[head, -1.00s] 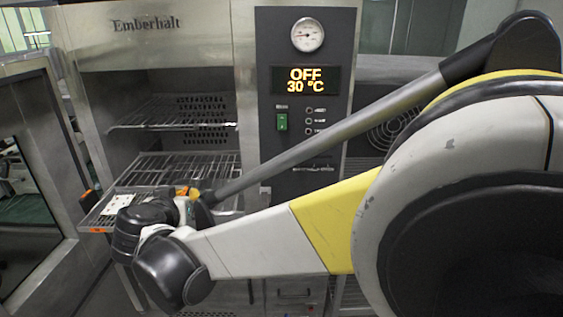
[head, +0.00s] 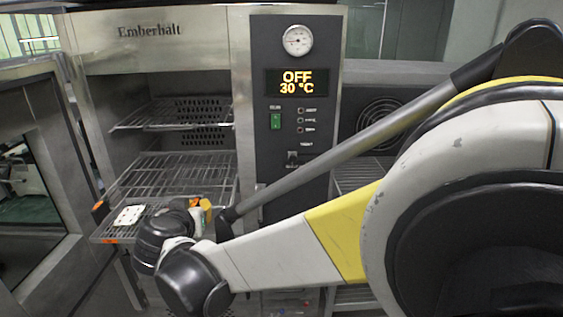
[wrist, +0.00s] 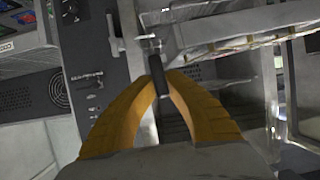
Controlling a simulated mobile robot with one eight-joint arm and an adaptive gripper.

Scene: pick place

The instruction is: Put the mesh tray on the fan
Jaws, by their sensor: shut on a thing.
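The likely mesh tray is the lower wire shelf (head: 165,180), which slopes out of the open oven's lower opening and has orange tags at its front left corner. The likely fan is the round dark grille (head: 388,122) on the metal unit right of the control panel; it also shows in the wrist view (wrist: 59,90). My gripper (head: 205,207) is at the shelf's front right. In the wrist view, its yellow fingers (wrist: 158,85) are shut on a short dark bar (wrist: 158,78). What the bar belongs to is unclear. My wrist hides part of the shelf's front.
A white spotted plate (head: 129,216) lies on the shelf's front left. An upper wire rack (head: 170,115) sits inside the oven. The open oven door (head: 40,185) stands at left. The control panel (head: 295,130) reads OFF, 30 °C.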

